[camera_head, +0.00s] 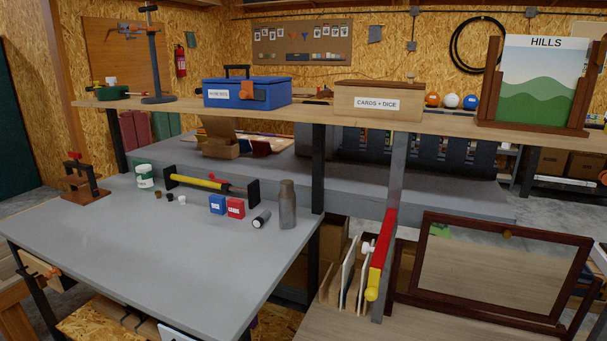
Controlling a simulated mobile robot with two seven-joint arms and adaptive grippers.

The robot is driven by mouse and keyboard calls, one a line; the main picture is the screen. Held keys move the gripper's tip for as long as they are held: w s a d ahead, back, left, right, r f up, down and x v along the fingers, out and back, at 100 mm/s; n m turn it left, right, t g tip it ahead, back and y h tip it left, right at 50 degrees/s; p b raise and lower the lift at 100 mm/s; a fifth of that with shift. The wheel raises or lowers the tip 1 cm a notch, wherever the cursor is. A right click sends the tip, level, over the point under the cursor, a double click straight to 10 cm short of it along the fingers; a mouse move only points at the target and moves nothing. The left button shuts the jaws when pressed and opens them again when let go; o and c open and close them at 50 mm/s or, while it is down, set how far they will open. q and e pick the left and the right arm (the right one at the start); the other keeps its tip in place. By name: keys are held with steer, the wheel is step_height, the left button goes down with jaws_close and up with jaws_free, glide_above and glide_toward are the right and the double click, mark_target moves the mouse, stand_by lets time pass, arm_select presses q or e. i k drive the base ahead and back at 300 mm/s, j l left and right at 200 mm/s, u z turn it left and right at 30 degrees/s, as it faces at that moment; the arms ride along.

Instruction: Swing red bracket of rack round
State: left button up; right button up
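The red bracket (381,240) is a long red bar on the front of a grey upright post (394,178) right of the middle. It slopes down toward the viewer and ends in a yellow tip (371,294). A white knob (368,247) shows beside it on the left. The bracket hangs below the wooden shelf, next to a wooden slotted holder (329,295) with upright boards. Whether the bracket touches the holder is not clear. Neither of my grippers shows in this view.
A grey table (130,255) fills the left; its front is clear. A grey bottle (288,205) and small boxes stand near its right edge. A dark-framed panel (505,265) stands right of the bracket. The wooden shelf (300,108) above carries a blue toolbox (225,94) and a wooden box (350,101).

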mark_target(381, 252)
steer(key=i+j+z, duration=0.15)
steer(key=j+z, duration=0.7)
steer(key=j, duration=0.2)
steer(key=j+z, duration=0.4)
steer(key=j, duration=0.2)
steer(key=j+z, duration=0.6)
steer(key=z, duration=0.15)
steer(key=k+j+z, duration=0.15)
steer(key=z, duration=0.2)
steer(key=j, duration=0.1)
